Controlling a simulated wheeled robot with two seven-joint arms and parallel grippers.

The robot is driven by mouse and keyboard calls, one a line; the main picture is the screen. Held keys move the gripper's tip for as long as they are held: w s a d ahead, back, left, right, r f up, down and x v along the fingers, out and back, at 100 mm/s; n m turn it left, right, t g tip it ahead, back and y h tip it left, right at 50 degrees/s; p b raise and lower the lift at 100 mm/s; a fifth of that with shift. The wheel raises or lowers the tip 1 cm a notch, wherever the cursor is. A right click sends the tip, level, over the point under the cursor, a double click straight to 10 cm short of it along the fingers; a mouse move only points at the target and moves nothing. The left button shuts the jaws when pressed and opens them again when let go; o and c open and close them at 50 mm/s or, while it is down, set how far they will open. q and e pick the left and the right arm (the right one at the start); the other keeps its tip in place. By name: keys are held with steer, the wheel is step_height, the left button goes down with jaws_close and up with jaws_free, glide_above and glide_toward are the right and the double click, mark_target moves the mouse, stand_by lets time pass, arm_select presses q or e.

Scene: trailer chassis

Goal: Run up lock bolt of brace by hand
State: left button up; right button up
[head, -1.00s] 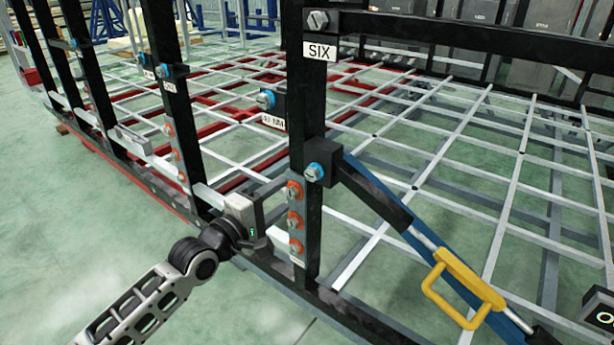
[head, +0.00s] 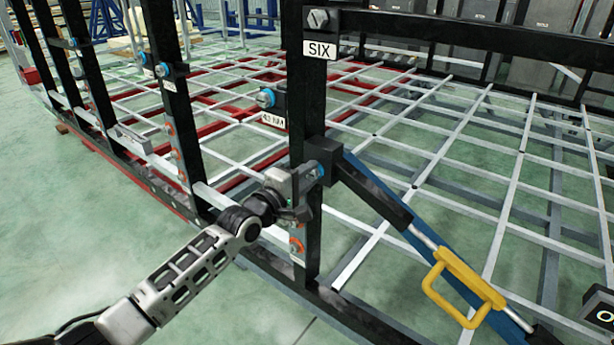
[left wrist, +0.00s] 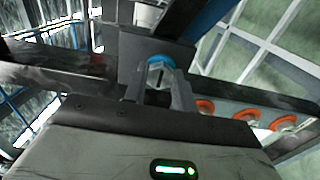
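The brace (head: 372,190) is a black and blue diagonal bar with a yellow handle (head: 463,288), joined to the black post marked SIX (head: 305,110). Its lock bolt, a grey hex head on a blue washer (head: 321,171), is partly covered by my left gripper (head: 309,177) in the head view. In the left wrist view the bolt head (left wrist: 158,73) shows between the tips of my left gripper (left wrist: 160,88), whose fingers stand apart on either side of it. I cannot tell whether they touch it. My right gripper is not in view.
Orange-ringed bolts (head: 296,246) sit on a plate just below on the post, close to my left gripper. Another blue-ringed bolt (head: 266,98) is behind, left of the post. The white grid frame (head: 440,160) fills the space beyond. Green floor is clear at the lower left.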

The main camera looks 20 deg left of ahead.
arm_select(q)
steer(key=c, duration=0.3)
